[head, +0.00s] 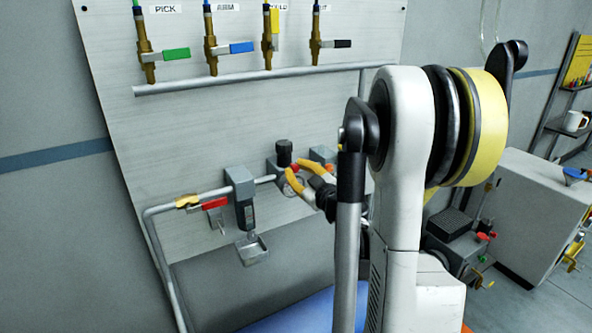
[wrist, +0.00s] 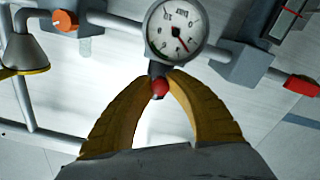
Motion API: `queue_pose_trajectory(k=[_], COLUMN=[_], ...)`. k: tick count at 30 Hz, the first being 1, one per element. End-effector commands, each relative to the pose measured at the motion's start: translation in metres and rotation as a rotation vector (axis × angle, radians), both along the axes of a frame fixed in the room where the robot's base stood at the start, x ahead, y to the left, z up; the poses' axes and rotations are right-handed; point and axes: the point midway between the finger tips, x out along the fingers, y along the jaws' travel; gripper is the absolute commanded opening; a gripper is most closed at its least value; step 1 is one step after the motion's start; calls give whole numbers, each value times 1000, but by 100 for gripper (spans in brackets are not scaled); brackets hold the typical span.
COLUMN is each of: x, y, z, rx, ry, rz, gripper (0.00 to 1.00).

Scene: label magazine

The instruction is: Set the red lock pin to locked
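The red lock pin (wrist: 159,88) has a round red head on a dark stem just below the gauge in the wrist view. It is the red ball between my fingertips. My gripper (wrist: 166,80) has two yellow curved fingers, one on each side of the pin, and they look shut on its head. Whether the pin sits in or out is hard to tell.
The round gauge (wrist: 175,28) is right beside the fingertips. In the head view, a red-handled valve (head: 213,204), a filter unit (head: 243,197) and a small tray (head: 252,249) stand left.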

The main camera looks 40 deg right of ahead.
Motion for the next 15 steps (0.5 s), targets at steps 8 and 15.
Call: queue_pose_trajectory(k=[8,15], x=[11,20], y=[-2,-5], z=[-1,0], rx=[0,0], ry=[0,0], rz=[1,-1], gripper=[0,0])
